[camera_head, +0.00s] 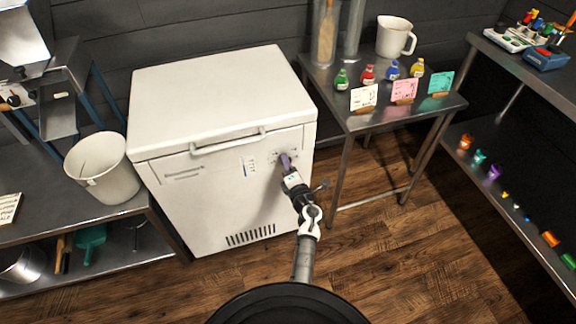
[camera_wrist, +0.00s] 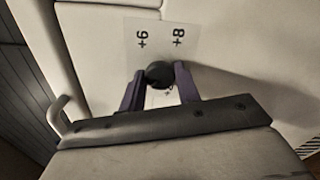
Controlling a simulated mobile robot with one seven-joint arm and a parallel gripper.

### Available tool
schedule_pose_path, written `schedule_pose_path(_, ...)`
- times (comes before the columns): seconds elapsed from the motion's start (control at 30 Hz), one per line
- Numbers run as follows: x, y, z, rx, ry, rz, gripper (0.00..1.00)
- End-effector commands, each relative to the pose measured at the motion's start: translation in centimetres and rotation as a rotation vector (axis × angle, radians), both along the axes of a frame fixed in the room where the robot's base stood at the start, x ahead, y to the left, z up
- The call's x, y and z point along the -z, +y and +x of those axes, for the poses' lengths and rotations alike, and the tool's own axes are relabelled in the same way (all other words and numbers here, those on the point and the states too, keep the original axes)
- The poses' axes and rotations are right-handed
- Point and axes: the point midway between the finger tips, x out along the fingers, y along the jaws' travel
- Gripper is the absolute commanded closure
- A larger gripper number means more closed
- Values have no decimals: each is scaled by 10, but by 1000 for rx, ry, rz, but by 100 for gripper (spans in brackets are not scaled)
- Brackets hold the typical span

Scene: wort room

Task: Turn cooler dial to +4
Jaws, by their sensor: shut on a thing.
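The white chest cooler (camera_head: 215,105) stands against the wall, its lid closed. My gripper (camera_head: 285,160) reaches the upper right of its front face. In the wrist view, my gripper (camera_wrist: 161,88) has its two purple fingers on either side of the dark round cooler dial (camera_wrist: 159,72), shut on it. A pale label plate (camera_wrist: 163,38) behind the dial shows +6 and +8, rotated in this view. Other marks near the fingers are partly hidden. I cannot tell which mark the dial points to.
A steel table (camera_head: 345,95) with several small bottles, cards and a white jug (camera_head: 395,36) stands right of the cooler. A white bucket (camera_head: 103,170) sits on the left bench. A shelf (camera_head: 510,190) with small coloured items is at right. Wooden floor (camera_head: 380,250) is clear in front.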

Motion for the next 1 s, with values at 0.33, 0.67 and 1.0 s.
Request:
schedule_pose_path(0.33,1,0,-1,1,-3,-15,90)
schedule_pose_path(0.67,1,0,0,0,-3,-14,46)
schedule_pose_path(1.0,1,-2,-5,1,-3,-13,46)
